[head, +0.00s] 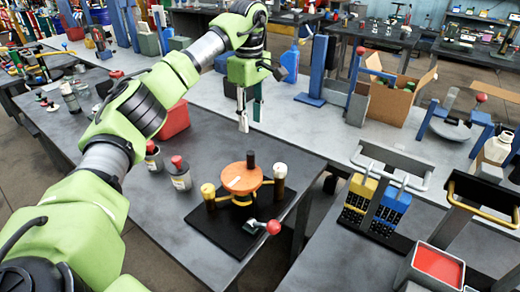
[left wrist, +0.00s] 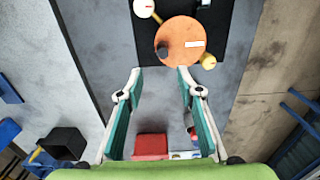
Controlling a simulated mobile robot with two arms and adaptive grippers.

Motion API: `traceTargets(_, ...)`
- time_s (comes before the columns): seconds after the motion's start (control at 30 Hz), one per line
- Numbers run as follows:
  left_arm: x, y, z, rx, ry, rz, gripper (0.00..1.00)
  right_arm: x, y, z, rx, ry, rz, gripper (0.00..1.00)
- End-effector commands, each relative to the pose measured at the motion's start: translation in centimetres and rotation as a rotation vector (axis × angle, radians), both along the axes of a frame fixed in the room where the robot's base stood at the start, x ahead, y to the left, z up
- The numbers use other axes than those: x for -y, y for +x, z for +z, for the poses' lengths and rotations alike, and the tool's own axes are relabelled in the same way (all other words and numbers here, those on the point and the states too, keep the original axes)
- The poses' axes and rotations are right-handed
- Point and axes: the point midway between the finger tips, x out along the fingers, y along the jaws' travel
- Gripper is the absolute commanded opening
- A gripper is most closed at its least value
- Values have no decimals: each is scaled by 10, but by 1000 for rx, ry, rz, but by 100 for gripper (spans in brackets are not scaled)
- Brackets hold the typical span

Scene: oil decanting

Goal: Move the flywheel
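The flywheel looks to be the orange disc (head: 242,178) with a dark upright knob, on a stand on a black base plate (head: 228,236) at the near end of the left dark table. In the left wrist view the orange disc (left wrist: 180,34) lies beyond the fingertips, slightly right of centre. My left gripper (head: 250,116) hangs fingers down above and behind the disc, apart from it. In the left wrist view its two green-padded fingers (left wrist: 160,72) are spread with nothing between them. My right gripper is not seen.
A yellow post (head: 208,196), a pale-topped post (head: 279,178) and a red-knobbed lever (head: 272,227) stand around the disc. Red-capped jars (head: 180,178) stand to its left, and a red box (head: 174,121) behind. Blue and yellow racks (head: 392,207) are on the right table.

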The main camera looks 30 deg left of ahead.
Motion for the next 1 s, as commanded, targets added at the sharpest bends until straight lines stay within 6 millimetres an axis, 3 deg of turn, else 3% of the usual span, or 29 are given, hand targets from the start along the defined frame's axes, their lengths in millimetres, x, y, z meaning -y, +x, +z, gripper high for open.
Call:
traceTargets(0.17,0,-1,-21,-5,0,0,34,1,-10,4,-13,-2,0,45)
traceTargets(0.4,0,-2,-71,-6,0,1,34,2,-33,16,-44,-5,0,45)
traceTargets(0.7,0,-2,-122,-3,0,1,34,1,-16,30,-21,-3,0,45)
traceTargets(1.0,0,-1,-137,0,-1,0,34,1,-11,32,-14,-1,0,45)
